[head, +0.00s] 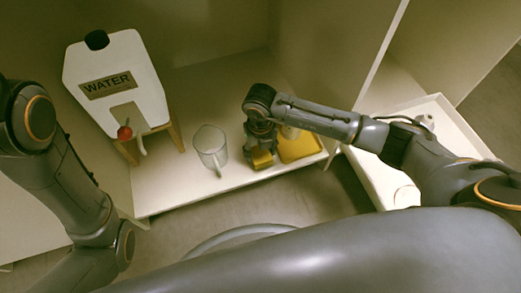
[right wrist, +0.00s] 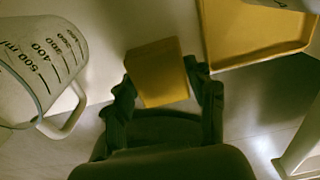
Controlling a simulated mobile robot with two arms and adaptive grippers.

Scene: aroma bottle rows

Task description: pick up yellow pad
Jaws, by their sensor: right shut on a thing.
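The yellow pad (right wrist: 158,72) is a small block held between the two fingers of my right gripper (right wrist: 163,95) in the right wrist view. In the head view the pad (head: 262,160) shows under my right gripper (head: 261,150), near the shelf's front edge. My right gripper is shut on it. I cannot tell whether the pad touches the shelf. My left arm comes in at the left of the head view, but its gripper is not in view.
A yellow tray (head: 300,147) lies just right of the pad. A clear measuring cup (head: 211,149) stands left of it; its handle (right wrist: 66,118) faces the front edge. A white water dispenser (head: 118,82) stands on a wooden stand. A white open drawer or box (head: 440,110) is at right.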

